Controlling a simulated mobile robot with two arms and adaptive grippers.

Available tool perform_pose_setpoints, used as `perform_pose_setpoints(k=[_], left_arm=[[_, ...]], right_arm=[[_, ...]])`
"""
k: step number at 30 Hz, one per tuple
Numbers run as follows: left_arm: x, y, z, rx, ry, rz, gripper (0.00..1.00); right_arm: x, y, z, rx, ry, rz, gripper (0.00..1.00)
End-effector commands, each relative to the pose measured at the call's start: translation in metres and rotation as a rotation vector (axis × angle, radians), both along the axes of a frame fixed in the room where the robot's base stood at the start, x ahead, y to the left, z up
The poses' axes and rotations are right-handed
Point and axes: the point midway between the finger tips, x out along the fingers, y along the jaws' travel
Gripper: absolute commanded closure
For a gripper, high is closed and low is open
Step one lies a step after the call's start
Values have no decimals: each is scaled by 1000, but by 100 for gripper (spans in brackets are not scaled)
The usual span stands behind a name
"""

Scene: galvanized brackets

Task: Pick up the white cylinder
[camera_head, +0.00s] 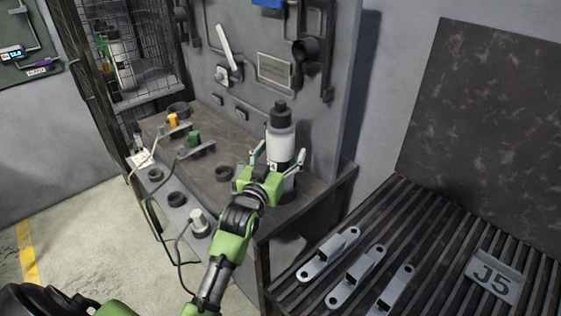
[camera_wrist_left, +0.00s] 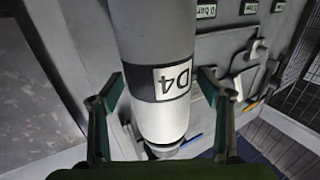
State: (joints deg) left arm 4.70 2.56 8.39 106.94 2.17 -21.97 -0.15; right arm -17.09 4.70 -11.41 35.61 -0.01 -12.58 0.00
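The white cylinder (camera_head: 280,147) stands upright on the dark bench, with a black cap and dark bands. In the left wrist view the white cylinder (camera_wrist_left: 160,60) appears inverted, with a dark band and a "D4" label. My left gripper (camera_head: 279,157) is at the cylinder, with one finger on each side of it. In the left wrist view the fingers of my left gripper (camera_wrist_left: 160,82) are spread, and a small gap shows on the right side. The gripper body hides the cylinder's lower front in the head view. My right gripper is not in view.
The bench (camera_head: 222,147) holds several dark round holders, an orange connector (camera_head: 172,121), a green connector (camera_head: 194,140) and a white plug (camera_head: 197,217) with cables. A grey panel (camera_head: 240,105) rises close behind the cylinder. Metal brackets (camera_head: 357,276) lie on the slatted table at right.

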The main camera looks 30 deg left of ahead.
Motion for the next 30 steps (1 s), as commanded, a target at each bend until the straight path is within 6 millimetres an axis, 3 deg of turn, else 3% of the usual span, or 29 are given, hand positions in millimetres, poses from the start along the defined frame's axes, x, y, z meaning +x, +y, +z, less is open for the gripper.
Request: perform_pose_setpoints(k=[1,8,9,20,26,30], left_arm=[[0,0,0,0,0,0,39],[0,0,0,0,0,0,99],[0,0,9,2,-18,0,100],[0,0,15,3,-20,0,100],[0,0,42,3,-24,0,100],[-18,2,61,5,-22,1,100]], right_arm=[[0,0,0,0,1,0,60],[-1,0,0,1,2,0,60],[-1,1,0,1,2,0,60],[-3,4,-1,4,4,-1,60],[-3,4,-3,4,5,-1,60],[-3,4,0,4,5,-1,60]])
